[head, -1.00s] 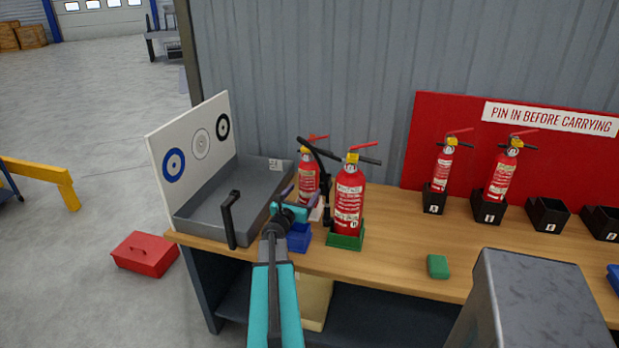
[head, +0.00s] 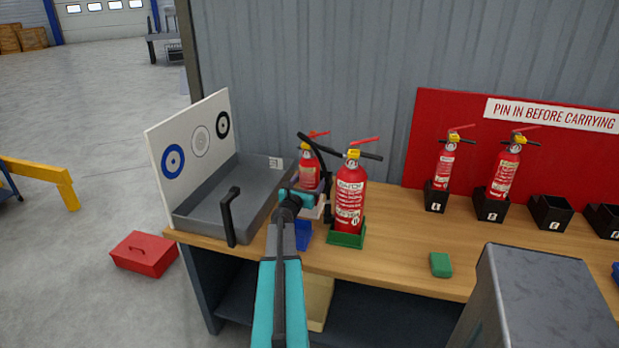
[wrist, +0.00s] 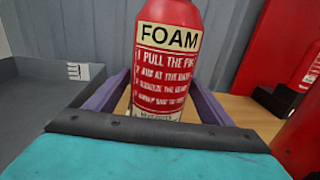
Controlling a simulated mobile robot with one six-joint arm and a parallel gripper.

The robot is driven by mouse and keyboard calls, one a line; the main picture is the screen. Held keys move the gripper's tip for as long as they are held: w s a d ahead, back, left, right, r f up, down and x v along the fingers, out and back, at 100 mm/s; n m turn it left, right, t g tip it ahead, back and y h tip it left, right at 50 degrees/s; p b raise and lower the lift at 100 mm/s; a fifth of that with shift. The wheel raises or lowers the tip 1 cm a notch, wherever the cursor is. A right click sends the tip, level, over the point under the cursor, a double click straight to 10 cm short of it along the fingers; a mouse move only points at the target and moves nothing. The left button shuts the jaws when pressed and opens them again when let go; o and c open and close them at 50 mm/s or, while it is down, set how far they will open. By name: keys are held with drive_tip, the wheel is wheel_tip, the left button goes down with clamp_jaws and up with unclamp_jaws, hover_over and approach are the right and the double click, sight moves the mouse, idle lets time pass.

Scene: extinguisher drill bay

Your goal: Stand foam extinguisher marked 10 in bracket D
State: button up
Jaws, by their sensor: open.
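A red extinguisher marked FOAM (wrist: 165,55) fills the middle of the wrist view. Its number is not readable. In the head view a red extinguisher (head: 308,172) stands upright at the back left of the bench, partly hidden by my gripper (head: 306,192) and a black hose. My gripper's purple fingers (wrist: 160,100) are open, one on each side of the foam extinguisher's lower body. Two empty black brackets (head: 550,213) and (head: 604,219) stand at the right. I cannot tell which bracket is D.
A larger red extinguisher (head: 349,197) stands in a green base just right of my gripper. A grey tray (head: 205,215) is at the left. Two extinguishers (head: 443,167) and (head: 504,172) occupy brackets. A green block (head: 440,265) lies near the front edge.

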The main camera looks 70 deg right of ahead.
sight(309, 165)
drive_tip(key=c, duration=1.3)
drive_tip(key=shift+d+r, duration=0.1)
drive_tip(key=shift+r, duration=0.1)
drive_tip(key=shift+c, duration=0.9)
drive_tip(key=shift+r, duration=0.3)
drive_tip(key=shift+r+p, duration=1.55)
drive_tip(key=shift+r, duration=1.35)
drive_tip(key=shift+w+r, duration=0.1)
drive_tip(key=shift+r, duration=0.05)
